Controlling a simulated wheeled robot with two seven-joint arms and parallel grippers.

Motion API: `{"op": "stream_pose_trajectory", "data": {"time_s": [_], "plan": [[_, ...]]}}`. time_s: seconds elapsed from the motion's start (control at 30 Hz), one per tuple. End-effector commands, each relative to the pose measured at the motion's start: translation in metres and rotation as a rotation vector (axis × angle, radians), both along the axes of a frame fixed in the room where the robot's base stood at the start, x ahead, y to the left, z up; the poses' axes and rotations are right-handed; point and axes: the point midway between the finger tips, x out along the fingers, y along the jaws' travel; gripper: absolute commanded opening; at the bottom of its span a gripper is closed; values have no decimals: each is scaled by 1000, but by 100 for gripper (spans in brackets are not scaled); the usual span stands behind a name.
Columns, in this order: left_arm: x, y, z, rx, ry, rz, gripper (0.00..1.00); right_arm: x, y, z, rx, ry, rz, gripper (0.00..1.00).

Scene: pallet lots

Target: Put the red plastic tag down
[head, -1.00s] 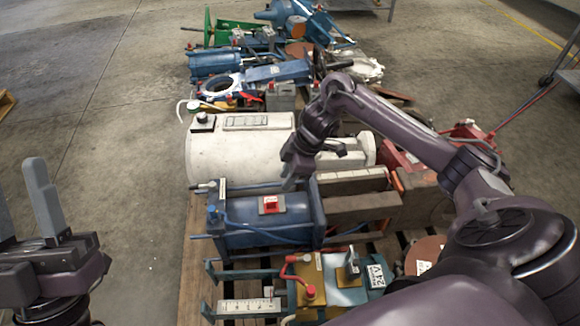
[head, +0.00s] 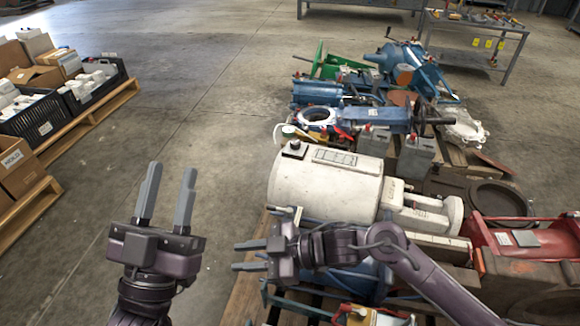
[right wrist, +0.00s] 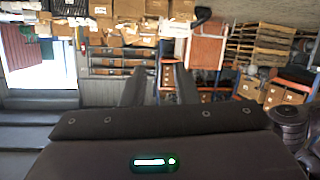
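My left gripper (head: 171,172) points up over bare floor, its two grey fingers apart with nothing between them. My right gripper (head: 236,256) points left at the near left edge of the pallet lot, below the white cylinder (head: 325,185). Its fingers are apart and empty. The right wrist view also shows these two fingers (right wrist: 158,85) with a clear gap. I cannot make out the red plastic tag in either current view. My right arm covers most of the blue cylinder (head: 372,275), where a small red piece showed earlier.
Blue, green and red machine parts crowd the pallet lot, including a red housing (head: 535,240). A pallet with boxes and black crates (head: 45,125) stands at the far left. A metal table (head: 475,28) stands at the back right. The floor between the pallets is open.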

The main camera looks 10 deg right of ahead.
Motion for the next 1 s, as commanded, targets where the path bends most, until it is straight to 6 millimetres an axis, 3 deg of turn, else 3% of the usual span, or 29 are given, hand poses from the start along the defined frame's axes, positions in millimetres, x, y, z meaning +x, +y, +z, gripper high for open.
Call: {"op": "stream_pose_trajectory", "data": {"time_s": [0.03, 0.1, 0.17, 0.2, 0.3, 0.4, 0.5, 1.0], "plan": [[0, 0, 0, -1, 0, 1, 36, -18, 32, 43, 188, -70, -32, 27], [0, 0, 1, -1, 0, 1, 36, -26, 42, 103, 404, -178, -135, 27], [0, 0, 1, -1, -1, 1, 36, -28, 32, 149, 555, -264, -254, 27], [0, 0, 1, -1, -1, 1, 36, -28, 17, 175, 636, -314, -342, 27], [0, 0, 1, -1, -1, 1, 36, -27, -26, 219, 768, -417, -547, 27], [0, 0, 1, -1, -2, 1, 36, -27, -60, 239, 823, -480, -688, 27], [0, 0, 1, -1, -2, 0, 36, -28, -75, 246, 840, -507, -749, 27], [0, -1, 1, 0, -4, -4, 36, -28, -76, 246, 841, -508, -753, 27]]}}
